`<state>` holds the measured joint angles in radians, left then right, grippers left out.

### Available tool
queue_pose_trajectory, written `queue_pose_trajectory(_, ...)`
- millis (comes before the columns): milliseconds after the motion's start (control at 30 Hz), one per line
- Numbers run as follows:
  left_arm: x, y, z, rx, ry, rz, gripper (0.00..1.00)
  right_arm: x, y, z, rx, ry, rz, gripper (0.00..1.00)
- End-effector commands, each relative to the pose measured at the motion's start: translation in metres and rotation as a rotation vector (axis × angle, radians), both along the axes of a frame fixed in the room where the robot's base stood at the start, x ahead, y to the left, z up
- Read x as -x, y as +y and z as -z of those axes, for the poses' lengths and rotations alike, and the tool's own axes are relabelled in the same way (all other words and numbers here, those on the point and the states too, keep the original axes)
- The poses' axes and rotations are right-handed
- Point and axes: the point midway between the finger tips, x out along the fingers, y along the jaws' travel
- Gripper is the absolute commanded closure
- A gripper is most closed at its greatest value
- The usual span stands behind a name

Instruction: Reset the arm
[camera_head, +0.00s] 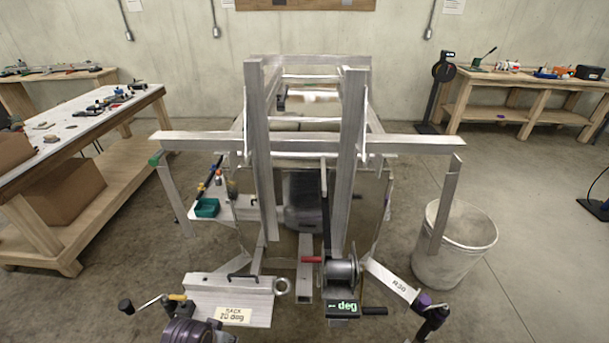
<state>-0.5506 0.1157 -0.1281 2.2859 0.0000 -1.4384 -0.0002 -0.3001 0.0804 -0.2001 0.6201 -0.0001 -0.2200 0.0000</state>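A silver trailer frame (258,150) with two uprights and a long crossbar (210,142) stands straight ahead. A winch (341,271) with a red grip (312,259) sits low at its front. A digital display (343,306) below the winch shows green text ending in "deg", beside a black handle (374,310). A plate sign (234,315) reads "BACK 20 deg". Dark purple-grey parts show at the bottom left (190,333) and bottom right (432,314), possibly my arm ends. No fingers can be made out, and no held object is clear.
A white bucket (455,245) stands on the floor to the right. A workbench (80,125) with tools and a cardboard box (65,190) is on the left. Another bench (530,80) stands at the back right.

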Motion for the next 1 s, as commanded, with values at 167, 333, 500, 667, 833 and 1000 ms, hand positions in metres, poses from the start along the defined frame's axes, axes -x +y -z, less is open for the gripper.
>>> queue_pose_trajectory(167,-0.003,-0.001,0.046,-0.001,0.018,0.002,0.61,0.0,0.0,0.0,0.0,0.0,0.0,0.53)
queue_pose_trajectory(333,-0.002,-0.002,0.091,-0.002,0.032,0.004,0.61,0.0,0.0,0.0,0.0,0.0,0.0,0.53)
queue_pose_trajectory(500,0.002,-0.001,0.136,-0.003,0.046,0.007,0.61,0.0,0.0,0.0,0.0,0.0,0.0,0.53)
queue_pose_trajectory(667,0.011,0.0,0.176,-0.004,0.061,0.009,0.61,0.0,0.0,0.0,0.0,0.0,0.0,0.53)
queue_pose_trajectory(833,0.024,0.001,0.218,-0.005,0.076,0.011,0.61,0.0,0.0,0.0,0.0,0.0,0.0,0.53)
queue_pose_trajectory(1000,0.041,0.003,0.258,-0.007,0.09,0.014,0.61,0.0,0.0,0.0,0.0,0.0,0.0,0.53)
